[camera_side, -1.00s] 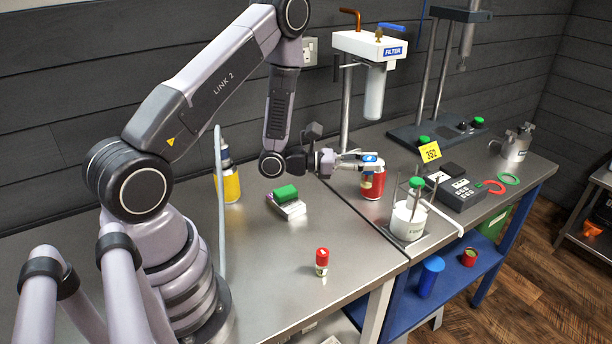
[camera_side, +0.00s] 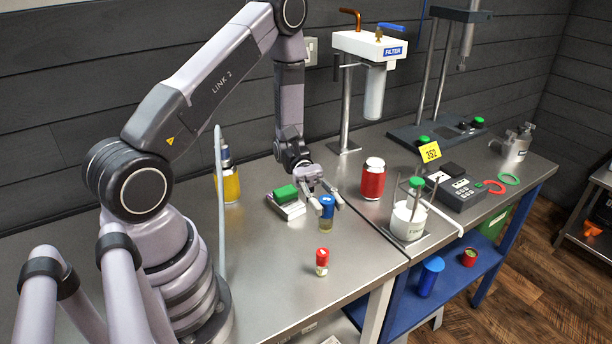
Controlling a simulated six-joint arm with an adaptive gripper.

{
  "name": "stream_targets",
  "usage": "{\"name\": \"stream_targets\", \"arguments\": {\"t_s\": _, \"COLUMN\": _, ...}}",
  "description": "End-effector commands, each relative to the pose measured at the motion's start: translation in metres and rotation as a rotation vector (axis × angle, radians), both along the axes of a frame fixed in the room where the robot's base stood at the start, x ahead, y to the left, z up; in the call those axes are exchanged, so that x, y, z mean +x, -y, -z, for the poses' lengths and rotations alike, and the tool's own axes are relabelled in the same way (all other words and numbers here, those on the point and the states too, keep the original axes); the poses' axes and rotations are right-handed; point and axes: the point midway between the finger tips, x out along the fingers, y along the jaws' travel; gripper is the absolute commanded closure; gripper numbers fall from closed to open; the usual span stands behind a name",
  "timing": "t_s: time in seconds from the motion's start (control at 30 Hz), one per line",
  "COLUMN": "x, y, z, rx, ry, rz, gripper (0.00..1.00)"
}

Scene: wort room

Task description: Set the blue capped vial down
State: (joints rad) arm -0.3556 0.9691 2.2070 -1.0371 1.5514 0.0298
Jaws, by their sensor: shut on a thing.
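The blue capped vial (camera_side: 326,223) is upright, with a blue cap and a clear body holding something yellowish. My gripper (camera_side: 328,203) is shut on it, with a finger on either side of the cap. The vial's base is at or just above the steel bench (camera_side: 270,275); I cannot tell if it touches. The gripper points down and toward the front of the bench.
A red capped vial (camera_side: 322,263) stands in front. A small device with a green top (camera_side: 287,205) lies to the left, and a red can (camera_side: 373,180) stands behind right. A white beaker (camera_side: 408,221) is further right. Bare bench lies at front left.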

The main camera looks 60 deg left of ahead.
Motion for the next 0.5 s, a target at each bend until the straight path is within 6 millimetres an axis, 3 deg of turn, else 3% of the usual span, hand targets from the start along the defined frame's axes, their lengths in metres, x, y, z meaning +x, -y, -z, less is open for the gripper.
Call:
{"name": "stream_targets", "arguments": {"t_s": 0.1, "x": -0.033, "y": -0.018, "z": 0.012, "rx": 0.000, "ry": -0.001, "rz": 0.250, "gripper": 1.00}}
{"name": "stream_targets", "arguments": {"t_s": 0.27, "x": -0.071, "y": -0.060, "z": 0.031, "rx": 0.000, "ry": -0.003, "rz": 0.596, "gripper": 1.00}}
{"name": "stream_targets", "arguments": {"t_s": 0.5, "x": -0.097, "y": -0.150, "z": 0.063, "rx": 0.000, "ry": -0.002, "rz": 1.115, "gripper": 1.00}}
